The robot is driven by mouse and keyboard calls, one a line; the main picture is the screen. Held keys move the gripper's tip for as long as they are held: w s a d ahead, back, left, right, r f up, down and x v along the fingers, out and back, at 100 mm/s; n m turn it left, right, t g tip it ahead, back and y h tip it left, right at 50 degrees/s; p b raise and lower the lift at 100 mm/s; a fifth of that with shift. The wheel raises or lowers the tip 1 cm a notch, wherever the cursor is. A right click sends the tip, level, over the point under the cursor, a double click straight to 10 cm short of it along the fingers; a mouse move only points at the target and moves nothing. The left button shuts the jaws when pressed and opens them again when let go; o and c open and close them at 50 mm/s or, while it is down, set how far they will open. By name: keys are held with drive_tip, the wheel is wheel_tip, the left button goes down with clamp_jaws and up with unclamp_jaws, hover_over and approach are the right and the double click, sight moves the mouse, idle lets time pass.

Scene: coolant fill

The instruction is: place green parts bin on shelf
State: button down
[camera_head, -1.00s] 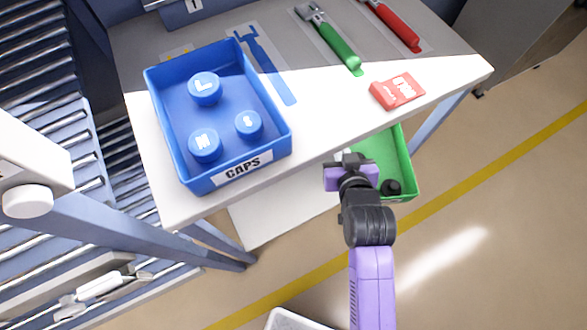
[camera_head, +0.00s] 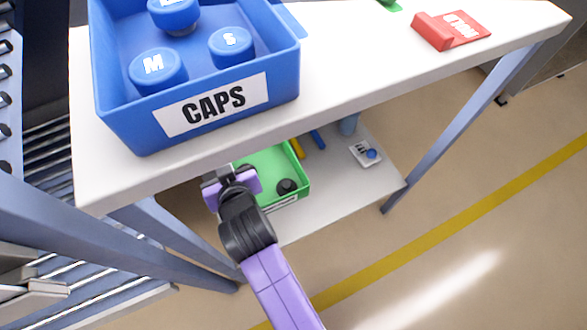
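The green parts bin (camera_head: 304,176) is under the worktop, over the white lower shelf (camera_head: 335,190). A dark round part (camera_head: 287,187) lies inside it, and a pale label strip shows on its front. My gripper (camera_head: 230,183) is at the bin's left side and appears shut on its wall. The fingertips' contact is partly hidden. The worktop edge hides the back of the bin. I cannot tell whether the bin rests on the shelf or hangs just above it.
The worktop (camera_head: 350,75) overhangs the lower shelf, with a blue CAPS bin (camera_head: 130,120) and a red tag (camera_head: 450,30) on top. A small white item with a blue knob (camera_head: 366,153), yellow and blue pieces and a blue cylinder are on the shelf. Table legs (camera_head: 460,125) flank it.

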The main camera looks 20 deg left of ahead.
drive_tip(key=f+b, duration=0.4)
drive_tip(key=f, duration=0.6)
drive_tip(key=f+b, duration=0.4)
drive_tip(key=f, duration=0.6)
drive_tip(key=shift+s+a+b, duration=0.15)
drive_tip(key=shift+a+b, duration=0.05)
drive_tip(key=shift+b, duration=0.15)
drive_tip(key=shift+f, duration=0.1)
drive_tip(key=shift+f, duration=0.15)
drive_tip(key=c, duration=1.6)
unclamp_jaws()
drive_tip(key=shift+c, duration=0.2)
